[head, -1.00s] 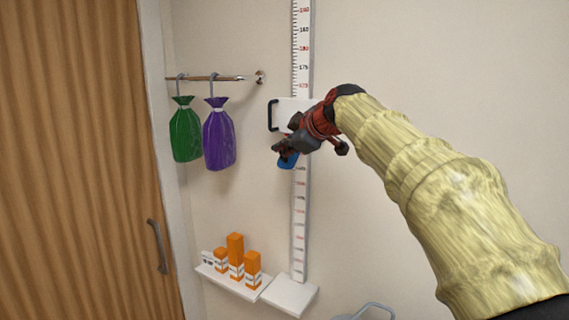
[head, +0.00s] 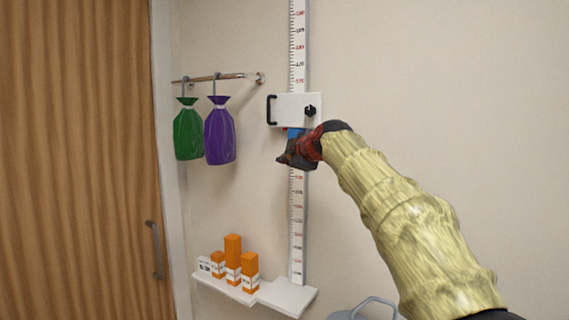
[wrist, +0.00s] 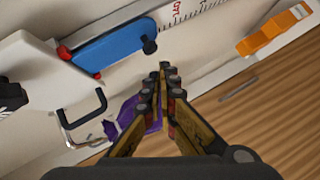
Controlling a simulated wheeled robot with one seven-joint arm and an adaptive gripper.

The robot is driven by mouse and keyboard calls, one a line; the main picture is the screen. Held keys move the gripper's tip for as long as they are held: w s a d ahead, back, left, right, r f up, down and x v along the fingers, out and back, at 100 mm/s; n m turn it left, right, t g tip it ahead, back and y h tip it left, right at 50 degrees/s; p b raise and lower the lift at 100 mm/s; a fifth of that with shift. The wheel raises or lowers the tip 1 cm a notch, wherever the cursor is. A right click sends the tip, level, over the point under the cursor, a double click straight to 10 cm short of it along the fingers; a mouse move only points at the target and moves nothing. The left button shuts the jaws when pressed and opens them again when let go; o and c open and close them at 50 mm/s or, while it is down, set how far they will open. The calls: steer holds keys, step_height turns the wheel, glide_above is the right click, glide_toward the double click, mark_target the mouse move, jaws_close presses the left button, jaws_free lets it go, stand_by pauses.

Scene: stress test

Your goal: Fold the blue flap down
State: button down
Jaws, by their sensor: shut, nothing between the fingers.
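The blue flap (wrist: 115,45) is joined to a white sliding block (head: 292,110) on the wall-mounted measuring scale (head: 297,215). In the wrist view red hinge pieces show along the flap's block side, and a black knob (wrist: 150,47) is at its far end. In the head view only a sliver of the flap (head: 294,132) shows below the block; my gripper hides the rest. My gripper (head: 284,160) is shut and empty just below the block. In the wrist view its fingertips (wrist: 167,68) are near the knob, seemingly apart from it.
The block has a black handle (head: 271,110) and a dark knob (head: 310,111). Green (head: 187,135) and purple (head: 220,137) bags hang from a rail at left. Orange boxes (head: 233,260) stand on a low shelf (head: 225,288). A wooden door (head: 75,160) is far left; wall at right is bare.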

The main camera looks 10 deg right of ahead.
steer(key=shift+w+d+f+b, duration=0.6)
steer(key=shift+f, duration=0.15)
stand_by(0.3)
